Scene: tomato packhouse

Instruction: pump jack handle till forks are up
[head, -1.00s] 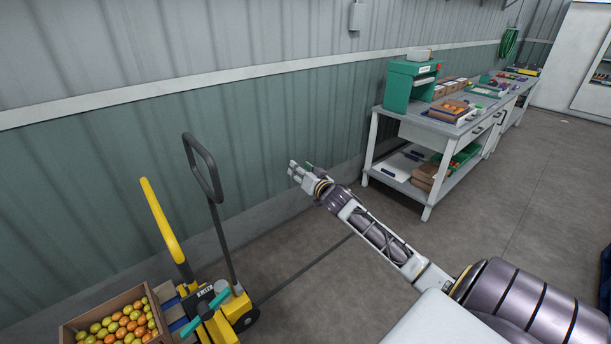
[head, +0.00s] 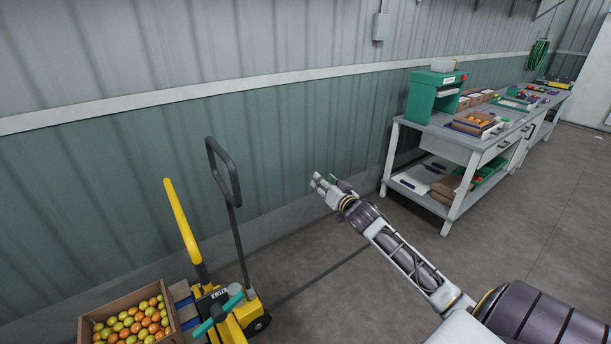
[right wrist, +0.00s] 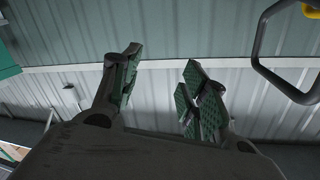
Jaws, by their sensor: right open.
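The pallet jack's handle (head: 222,168) is a dark loop on a thin dark shaft, standing nearly upright at the left of the head view. The jack's yellow body (head: 229,318) is at the bottom left. My right gripper (head: 324,186) is open and empty, to the right of the handle loop and clear of it. In the right wrist view the open fingers (right wrist: 160,85) show green pads with nothing between them, and part of the handle loop (right wrist: 268,65) appears at upper right. My left gripper is not in view. The forks are hidden.
A crate of tomatoes (head: 90,328) sits beside the jack at bottom left. A yellow curved bar (head: 181,220) stands left of the handle. A ribbed wall (head: 110,190) runs behind. A workbench (head: 452,135) stands at right. Floor between jack and bench is clear.

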